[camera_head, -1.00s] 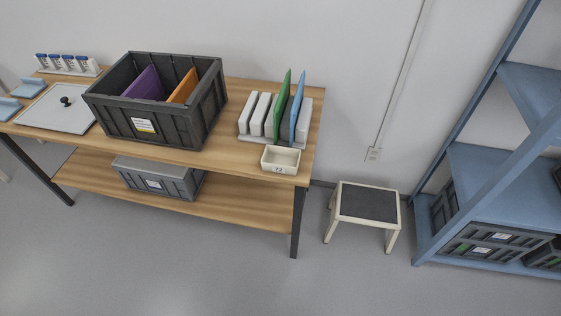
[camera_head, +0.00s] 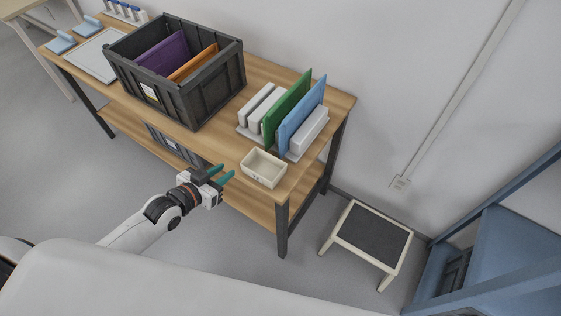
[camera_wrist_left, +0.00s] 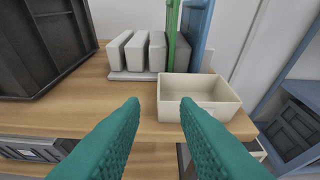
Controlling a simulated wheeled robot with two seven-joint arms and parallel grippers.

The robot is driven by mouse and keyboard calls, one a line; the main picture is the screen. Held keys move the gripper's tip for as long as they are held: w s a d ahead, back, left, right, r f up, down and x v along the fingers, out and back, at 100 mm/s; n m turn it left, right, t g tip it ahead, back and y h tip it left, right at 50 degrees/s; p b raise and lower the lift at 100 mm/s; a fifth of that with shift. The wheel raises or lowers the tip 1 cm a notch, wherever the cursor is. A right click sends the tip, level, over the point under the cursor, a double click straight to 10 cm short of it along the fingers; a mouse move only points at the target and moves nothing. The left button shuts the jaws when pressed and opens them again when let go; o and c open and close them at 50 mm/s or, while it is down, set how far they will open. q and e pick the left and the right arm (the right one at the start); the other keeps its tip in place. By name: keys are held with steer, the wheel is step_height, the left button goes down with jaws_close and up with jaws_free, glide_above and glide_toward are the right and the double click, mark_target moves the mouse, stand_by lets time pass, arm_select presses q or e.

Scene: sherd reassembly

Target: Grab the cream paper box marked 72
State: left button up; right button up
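The cream paper box (camera_head: 263,168) is open-topped and stands near the front right corner of the wooden table (camera_head: 220,140). A small dark mark shows on its front, too small to read for certain. My left gripper (camera_head: 228,173) is in front of the table edge, just left of the box and apart from it. In the left wrist view the box (camera_wrist_left: 198,97) lies ahead, beyond the teal fingertips (camera_wrist_left: 160,104). The fingers are spread with nothing between them. My right gripper is in neither current view.
A rack with grey blocks and green (camera_head: 287,108) and blue (camera_head: 303,115) boards stands right behind the box. A dark grey crate (camera_head: 180,75) with purple and orange boards is to the left. A step stool (camera_head: 371,237) stands on the floor at right.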

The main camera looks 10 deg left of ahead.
mark_target(250, 153)
arm_select(q)
steer(key=x, duration=0.6)
steer(key=shift+w, duration=0.4)
steer(key=shift+w+d+f, duration=0.1)
steer(key=shift+w+d, duration=0.05)
steer(key=shift+w, duration=0.15)
steer(key=x, duration=0.4)
steer(key=shift+p, duration=0.35)
arm_select(e)
steer(key=shift+s+a+r, duration=0.4)
steer(key=shift+s+a, duration=0.1)
steer(key=shift+a, duration=0.1)
arm_select(q)
steer(key=shift+c, duration=0.3)
jaws_close()
